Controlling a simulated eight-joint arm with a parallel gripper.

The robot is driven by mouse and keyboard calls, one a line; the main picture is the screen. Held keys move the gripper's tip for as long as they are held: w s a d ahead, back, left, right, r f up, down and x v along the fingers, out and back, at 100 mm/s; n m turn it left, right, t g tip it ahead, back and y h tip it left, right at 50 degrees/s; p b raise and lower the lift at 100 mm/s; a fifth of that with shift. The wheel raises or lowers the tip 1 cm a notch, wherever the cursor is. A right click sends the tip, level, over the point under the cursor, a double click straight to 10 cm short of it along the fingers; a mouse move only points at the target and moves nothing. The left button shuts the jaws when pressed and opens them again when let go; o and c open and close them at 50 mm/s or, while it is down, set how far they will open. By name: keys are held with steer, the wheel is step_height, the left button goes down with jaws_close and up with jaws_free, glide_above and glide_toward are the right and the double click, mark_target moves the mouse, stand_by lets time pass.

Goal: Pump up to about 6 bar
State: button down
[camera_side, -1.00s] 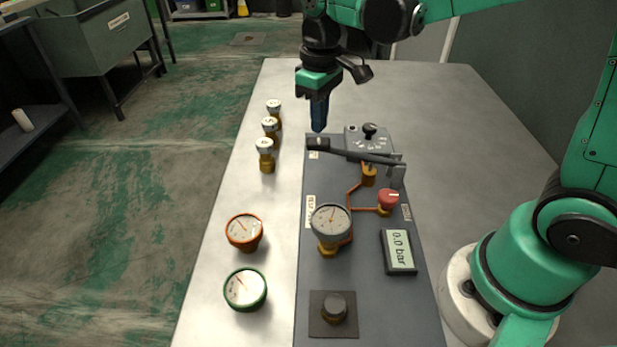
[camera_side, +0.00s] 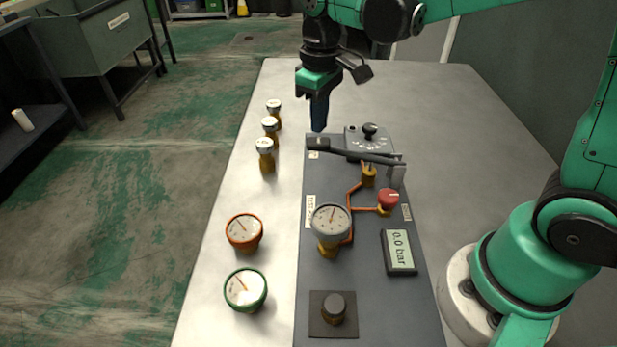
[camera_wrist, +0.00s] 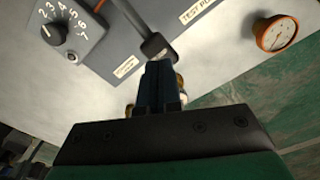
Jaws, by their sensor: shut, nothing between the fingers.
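My gripper (camera_side: 319,115) is shut and empty, pointing down just behind the black end of the pump lever (camera_side: 352,151) in the side view. In the wrist view its closed fingers (camera_wrist: 160,85) lie close to the lever's grip end (camera_wrist: 153,45); I cannot tell whether they touch. The lever lies nearly level across the grey panel, joined at its right end to an upright bracket (camera_side: 397,175). The digital display (camera_side: 401,251) reads 0.0 bar. A grey-rimmed gauge (camera_side: 330,219) stands on the panel, and a red knob (camera_side: 388,199) sits right of it.
A selector dial (camera_side: 370,131) is behind the lever; its numbers show in the wrist view (camera_wrist: 58,32). Several white-topped brass fittings (camera_side: 265,148) stand to the left. An orange gauge (camera_side: 244,231), a green gauge (camera_side: 245,289) and a black knob (camera_side: 334,307) are nearer the front.

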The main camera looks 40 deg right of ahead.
mark_target(319, 140)
steer(key=shift+f, duration=0.1)
stand_by(1.9)
stand_by(0.7)
steer(key=shift+f, duration=2.75)
steer(key=shift+r, duration=2.9)
steer(key=shift+f, duration=0.15)
steer(key=shift+r, duration=0.2)
